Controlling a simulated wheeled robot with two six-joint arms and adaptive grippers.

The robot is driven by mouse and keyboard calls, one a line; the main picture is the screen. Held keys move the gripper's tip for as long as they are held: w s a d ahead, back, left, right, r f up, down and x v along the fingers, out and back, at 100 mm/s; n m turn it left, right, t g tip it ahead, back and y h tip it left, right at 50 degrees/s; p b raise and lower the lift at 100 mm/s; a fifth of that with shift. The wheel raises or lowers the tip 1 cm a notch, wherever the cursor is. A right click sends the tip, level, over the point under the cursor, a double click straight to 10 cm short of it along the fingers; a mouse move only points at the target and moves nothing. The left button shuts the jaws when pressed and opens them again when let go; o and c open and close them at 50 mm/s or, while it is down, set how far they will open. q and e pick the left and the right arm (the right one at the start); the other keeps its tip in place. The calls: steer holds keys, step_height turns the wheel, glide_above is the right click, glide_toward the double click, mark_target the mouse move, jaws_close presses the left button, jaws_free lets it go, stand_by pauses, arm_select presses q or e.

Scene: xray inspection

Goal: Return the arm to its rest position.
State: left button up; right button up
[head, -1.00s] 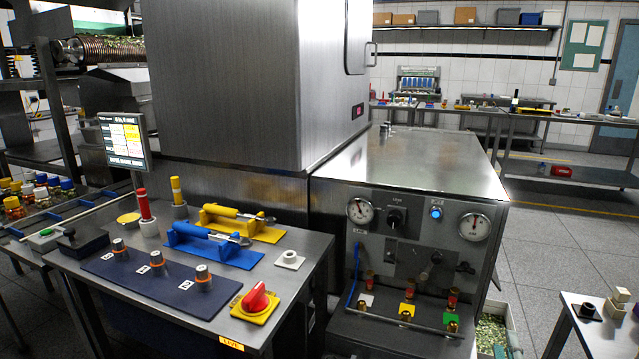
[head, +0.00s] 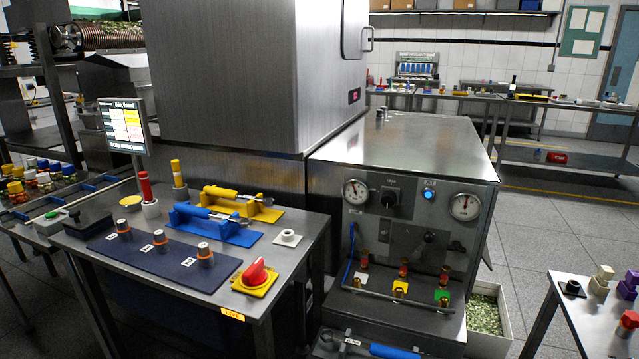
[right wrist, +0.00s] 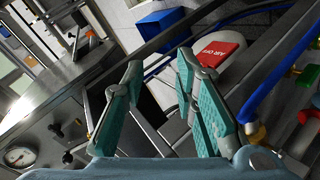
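My right gripper (right wrist: 160,62) shows in the right wrist view with its teal-padded fingers spread apart. Nothing is held between them. Neither of my arms nor grippers shows in the head view, and my left gripper is in no frame.
In the head view a steel table (head: 120,293) carries a blue handled tool (head: 212,224), a yellow one (head: 240,202) and a red knob (head: 254,272). A gauge cabinet (head: 415,150) stands right of it. A bin of green bits (head: 484,316) sits on the floor. Open floor lies to the right.

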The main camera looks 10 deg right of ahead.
steer(key=s+a+f+m+g+y, duration=0.1)
steer(key=s+a+f+m+g, duration=0.1)
steer(key=s+f, duration=0.6)
steer(key=s+a+f+m+g+y, duration=0.1)
steer(key=s+a+f+m+g, duration=0.2)
steer(key=s+f, duration=0.5)
steer(key=s+a+f+m+g+y, duration=0.2)
steer(key=s+a+f+g, duration=0.1)
steer(key=s+a+f, duration=0.8)
arm_select(q)
steer(key=s+r+p, duration=0.3)
steer(key=r+p, duration=0.7)
steer(key=p, duration=0.1)
steer(key=s+r+g+p, duration=0.1)
steer(key=s+r+p, duration=0.3)
steer(key=r+p, duration=0.5)
steer(key=shift+d+r+p, duration=0.35)
steer(key=shift+d+p, duration=0.05)
steer(key=shift+p, duration=0.5)
arm_select(e)
steer(key=s+r, duration=0.4)
steer(key=r, duration=0.6)
steer(key=s+d+r+g, duration=0.1)
steer(key=s+r, duration=0.3)
steer(key=r, duration=0.7)
steer(key=shift+s, duration=0.15)
steer(key=shift+c, duration=0.6)
